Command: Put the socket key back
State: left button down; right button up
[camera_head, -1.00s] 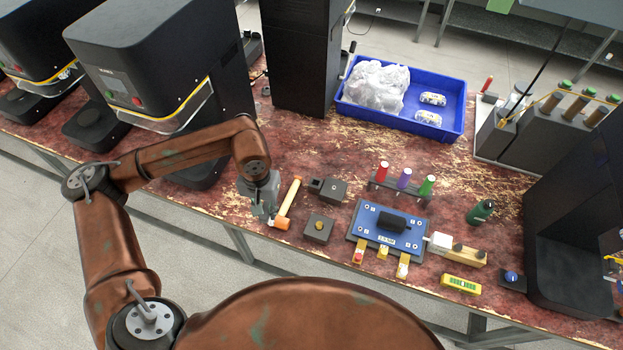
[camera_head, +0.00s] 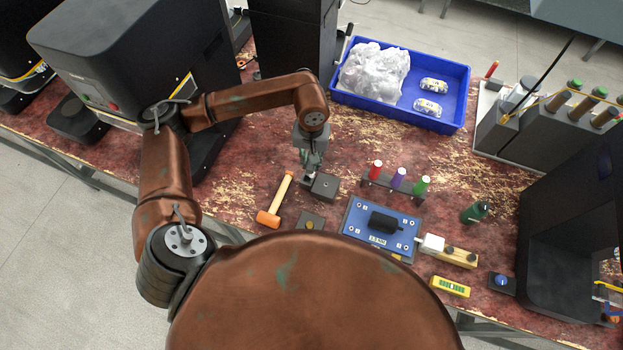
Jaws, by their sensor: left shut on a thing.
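My left gripper (camera_head: 311,165) points down at the left edge of a small dark block (camera_head: 325,187) with a hole in its top. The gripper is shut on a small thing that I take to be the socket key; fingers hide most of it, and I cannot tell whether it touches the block. A low dark square block (camera_head: 312,222) with a brass-coloured centre lies in front, partly hidden by my body. My right gripper is not in view.
A hammer (camera_head: 276,200) lies left of the dark block. To the right are a rack of coloured handles (camera_head: 392,187), a blue board (camera_head: 355,215), a green bottle (camera_head: 474,212) and a yellow level (camera_head: 450,287). A blue tray (camera_head: 455,103) stands behind. Tall black machines (camera_head: 140,50) stand left.

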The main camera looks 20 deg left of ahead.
pick_arm(q)
jog(key=w+n+p, duration=0.1)
jog(key=w+a+f+n+p, duration=0.1)
jog(key=p, duration=0.1)
jog(key=w+f+n+p, duration=0.1)
jog(key=n, duration=0.1)
jog(key=shift+w+a+p, duration=0.1)
jog(key=shift+a+p, duration=0.05)
jog(key=shift+p, duration=0.25)
pick_arm(e)
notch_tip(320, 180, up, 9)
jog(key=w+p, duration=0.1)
jog(key=p, duration=0.2)
pick_arm(q)
notch_tip(320, 180, down, 14)
jog(key=a+n+b, duration=0.2)
jog(key=b, duration=0.2)
jog(key=shift+w+n, duration=0.4)
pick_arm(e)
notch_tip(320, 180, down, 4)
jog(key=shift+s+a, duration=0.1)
pick_arm(q)
jog(key=shift+f+b, duration=0.2)
jog(key=shift+b, duration=0.2)
jog(key=c, duration=1.8)
grip_release()
jog(key=shift+r, duration=0.1)
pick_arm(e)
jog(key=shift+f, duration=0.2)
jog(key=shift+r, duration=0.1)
